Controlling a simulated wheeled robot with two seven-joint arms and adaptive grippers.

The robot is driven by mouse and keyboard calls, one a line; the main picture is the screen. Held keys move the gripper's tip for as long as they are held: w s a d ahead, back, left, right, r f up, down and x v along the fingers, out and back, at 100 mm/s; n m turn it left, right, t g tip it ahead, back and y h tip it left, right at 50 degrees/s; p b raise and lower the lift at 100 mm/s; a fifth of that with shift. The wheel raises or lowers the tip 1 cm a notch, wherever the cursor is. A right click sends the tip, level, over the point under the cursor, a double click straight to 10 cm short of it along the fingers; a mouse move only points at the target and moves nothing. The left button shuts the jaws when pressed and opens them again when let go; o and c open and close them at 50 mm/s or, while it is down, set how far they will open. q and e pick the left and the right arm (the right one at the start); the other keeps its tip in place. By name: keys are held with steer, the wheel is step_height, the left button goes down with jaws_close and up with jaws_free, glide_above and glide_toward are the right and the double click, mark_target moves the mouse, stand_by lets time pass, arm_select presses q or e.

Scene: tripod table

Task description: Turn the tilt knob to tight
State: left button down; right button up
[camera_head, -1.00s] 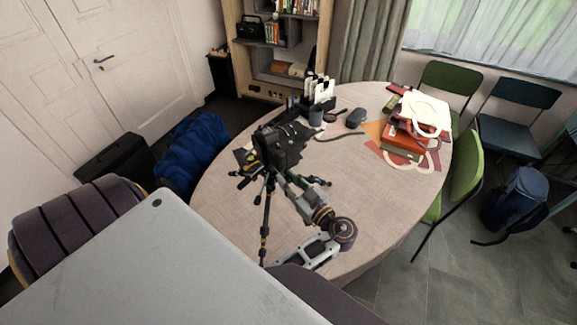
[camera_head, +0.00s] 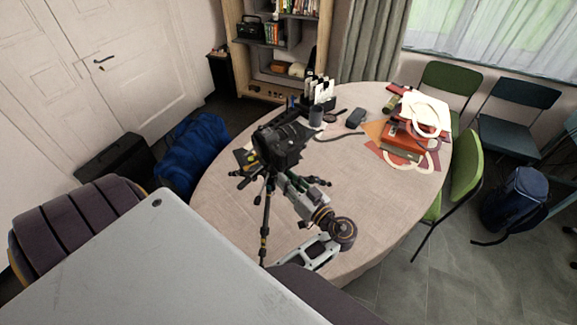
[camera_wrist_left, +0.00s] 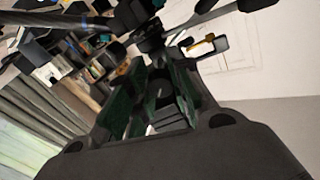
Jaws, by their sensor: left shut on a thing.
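A black camera (camera_head: 279,143) sits on top of a black tripod (camera_head: 265,220) with yellow bands, which shows in front of the round table. My left gripper (camera_head: 277,177) reaches up from the lower right to the tripod head just under the camera. In the left wrist view its dark green fingers (camera_wrist_left: 155,100) stand close to the tripod head (camera_wrist_left: 148,38). My right gripper is not in view.
A blue duffel (camera_head: 192,155) lies left. The table's right front is clear.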

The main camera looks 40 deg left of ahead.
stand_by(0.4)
arm_select(q)
steer(key=c, duration=1.3)
jaws_free()
steer(key=shift+o, duration=0.2)
steer(key=shift+n, duration=1.4)
steer(key=shift+n, duration=0.5)
